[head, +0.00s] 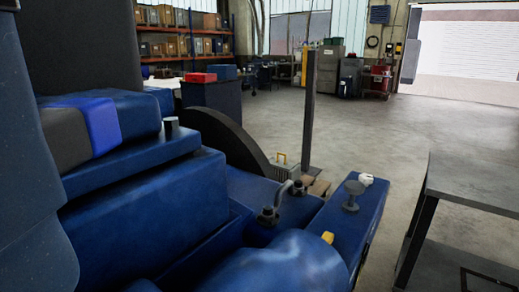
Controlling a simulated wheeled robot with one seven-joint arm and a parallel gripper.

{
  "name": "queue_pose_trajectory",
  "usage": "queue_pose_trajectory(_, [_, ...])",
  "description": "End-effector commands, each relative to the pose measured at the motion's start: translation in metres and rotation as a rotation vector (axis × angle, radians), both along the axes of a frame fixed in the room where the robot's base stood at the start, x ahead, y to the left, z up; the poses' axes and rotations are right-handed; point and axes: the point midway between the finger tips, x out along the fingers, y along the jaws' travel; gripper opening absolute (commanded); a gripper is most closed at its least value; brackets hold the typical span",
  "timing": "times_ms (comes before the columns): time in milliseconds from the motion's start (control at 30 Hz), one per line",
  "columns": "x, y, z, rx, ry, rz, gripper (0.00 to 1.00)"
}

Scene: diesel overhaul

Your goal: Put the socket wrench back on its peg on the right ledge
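The right ledge (337,216) appears to be the long blue block on the right side of the blue engine. A short grey post with a wide flat top (351,196) stands upright on it, and I cannot tell if this is the peg. A small white piece (366,179) sits at the ledge's far end. A small yellow piece (328,237) shows at its near left edge, partly hidden by a rounded blue cover. I cannot make out the socket wrench for certain. My gripper is not in view.
A curved grey pipe (284,193) rises from the engine left of the ledge. A dark upright post (309,110) stands behind. A dark table (475,188) with a lower shelf is at the right. Open concrete floor (400,135) lies beyond.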

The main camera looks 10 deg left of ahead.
Motion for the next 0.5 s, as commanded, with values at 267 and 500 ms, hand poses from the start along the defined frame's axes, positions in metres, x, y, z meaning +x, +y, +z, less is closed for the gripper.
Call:
queue_pose_trajectory(267, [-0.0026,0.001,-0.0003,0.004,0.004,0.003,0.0])
queue_pose_trajectory(500, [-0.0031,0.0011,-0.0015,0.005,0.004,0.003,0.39])
